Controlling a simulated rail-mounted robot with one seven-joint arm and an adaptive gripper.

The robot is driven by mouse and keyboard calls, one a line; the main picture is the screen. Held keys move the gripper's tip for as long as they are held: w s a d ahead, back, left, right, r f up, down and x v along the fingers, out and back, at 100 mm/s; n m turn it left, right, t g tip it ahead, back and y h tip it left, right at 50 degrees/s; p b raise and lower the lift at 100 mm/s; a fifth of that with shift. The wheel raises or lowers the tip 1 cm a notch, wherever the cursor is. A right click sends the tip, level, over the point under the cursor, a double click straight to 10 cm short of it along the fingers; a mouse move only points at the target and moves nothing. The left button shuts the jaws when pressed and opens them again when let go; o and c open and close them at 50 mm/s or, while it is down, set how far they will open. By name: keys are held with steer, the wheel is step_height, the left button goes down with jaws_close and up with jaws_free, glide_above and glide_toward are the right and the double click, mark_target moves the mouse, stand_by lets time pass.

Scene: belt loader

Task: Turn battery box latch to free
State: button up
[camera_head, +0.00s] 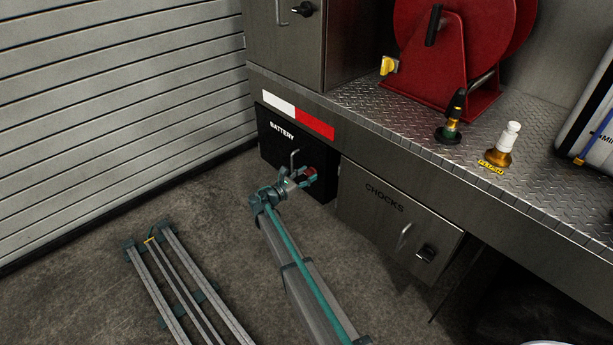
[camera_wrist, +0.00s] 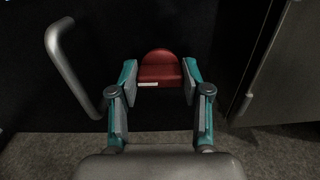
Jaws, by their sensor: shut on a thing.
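The battery box (camera_head: 269,142) is a black box marked BATTERY, under the deck edge in the head view. Its red latch (camera_head: 311,173) sits at the lower right of its front. In the wrist view the red latch (camera_wrist: 160,69) is between my fingertips, with a small white label on its lower left. My gripper (camera_head: 301,177) is shut on the latch, with one finger at each side; it also shows in the wrist view (camera_wrist: 160,82). A grey bar handle (camera_wrist: 72,66) stands left of the latch; the head view shows it just above my gripper.
The CHOCKS box (camera_head: 385,220) with its own handle and black latch (camera_head: 426,253) is right of the battery box. Above is the tread-plate deck (camera_head: 400,118) with a red reel (camera_head: 455,45). The rails (camera_head: 180,280) lie on the floor at left; open floor is around them.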

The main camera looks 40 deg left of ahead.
steer(key=shift+f, duration=0.1)
steer(key=m+b, duration=0.3)
steer(key=m, duration=0.2)
steer(key=shift+d+f, duration=0.1)
steer(key=m+b, duration=0.4)
steer(key=shift+f+m, duration=0.1)
steer(key=shift+m, duration=0.2)
steer(key=m+b, duration=0.3)
steer(key=m, duration=0.1)
steer(key=shift+d+f+b, duration=0.1)
steer(key=shift+b, duration=0.2)
steer(key=shift+m+b, duration=1.5)
steer(key=shift+m, duration=0.5)
steer(key=shift+r, duration=0.2)
steer(key=o, duration=1.2)
steer(key=shift+c, duration=0.2)
